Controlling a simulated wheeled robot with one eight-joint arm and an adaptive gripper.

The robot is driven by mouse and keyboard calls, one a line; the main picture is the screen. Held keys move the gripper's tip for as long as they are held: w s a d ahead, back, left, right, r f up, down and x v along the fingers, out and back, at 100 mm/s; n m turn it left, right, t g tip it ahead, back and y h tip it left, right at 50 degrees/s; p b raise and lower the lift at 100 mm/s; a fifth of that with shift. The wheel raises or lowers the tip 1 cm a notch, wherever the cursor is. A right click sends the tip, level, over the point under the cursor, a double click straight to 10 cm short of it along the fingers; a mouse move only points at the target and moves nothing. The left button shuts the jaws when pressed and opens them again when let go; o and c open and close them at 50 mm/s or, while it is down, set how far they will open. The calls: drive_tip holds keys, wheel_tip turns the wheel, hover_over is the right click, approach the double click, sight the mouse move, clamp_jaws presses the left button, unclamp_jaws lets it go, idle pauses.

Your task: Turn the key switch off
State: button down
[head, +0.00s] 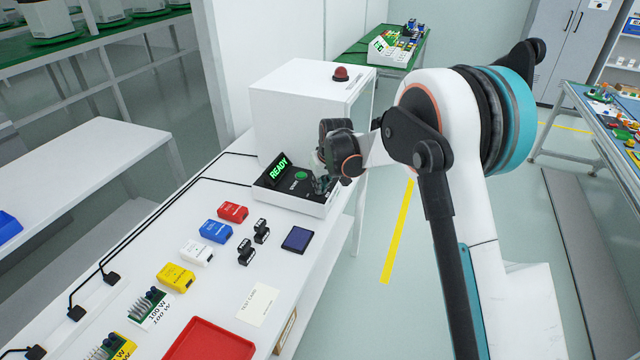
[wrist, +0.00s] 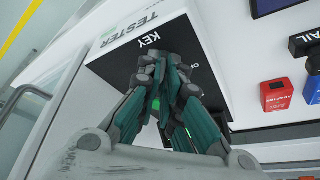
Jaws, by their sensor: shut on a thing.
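The tester (head: 306,112) is a white box at the back of the white bench, with a sloped black panel at its front. The panel has a lit green READY display (head: 279,170) and a green button (head: 301,175). My gripper (head: 322,184) is at the panel's right end in the head view. In the wrist view my gripper (wrist: 166,66) has its fingers together just below the KEY label (wrist: 150,40). It is shut on the key switch, which the fingers hide. I cannot tell which way the key is turned.
Red (head: 233,212), blue (head: 215,231), white (head: 196,252) and yellow (head: 176,277) blocks sit on the bench. Black pieces (head: 246,252), a dark blue pad (head: 297,239) and a red tray (head: 210,343) lie nearer. A red dome (head: 341,73) tops the tester.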

drive_tip(key=n, duration=0.2)
drive_tip(key=n+g+y, duration=0.1)
drive_tip(key=n, duration=0.2)
drive_tip(key=shift+w+d+y+p, duration=0.1)
drive_tip(key=shift+w+y+p, duration=0.05)
drive_tip(key=shift+y+p, duration=0.2)
drive_tip(key=n+g, duration=0.1)
drive_tip(key=n, duration=0.1)
drive_tip(key=n+g+y+p, duration=0.1)
drive_tip(key=n, duration=0.2)
drive_tip(key=shift+w+n, duration=0.15)
drive_tip(key=shift+n, duration=0.15)
drive_tip(key=n+g, duration=0.1)
drive_tip(key=n, duration=0.2)
drive_tip(key=n+g+p, duration=0.1)
drive_tip(key=n, duration=0.2)
drive_tip(key=shift+w+g+h, duration=0.15)
drive_tip(key=shift+g+h, duration=0.1)
drive_tip(key=shift+g, duration=0.05)
drive_tip(key=shift+n, duration=0.4)
drive_tip(key=c, duration=1.8)
unclamp_jaws()
drive_tip(key=v, duration=1.2)
drive_tip(key=shift+w, duration=0.1)
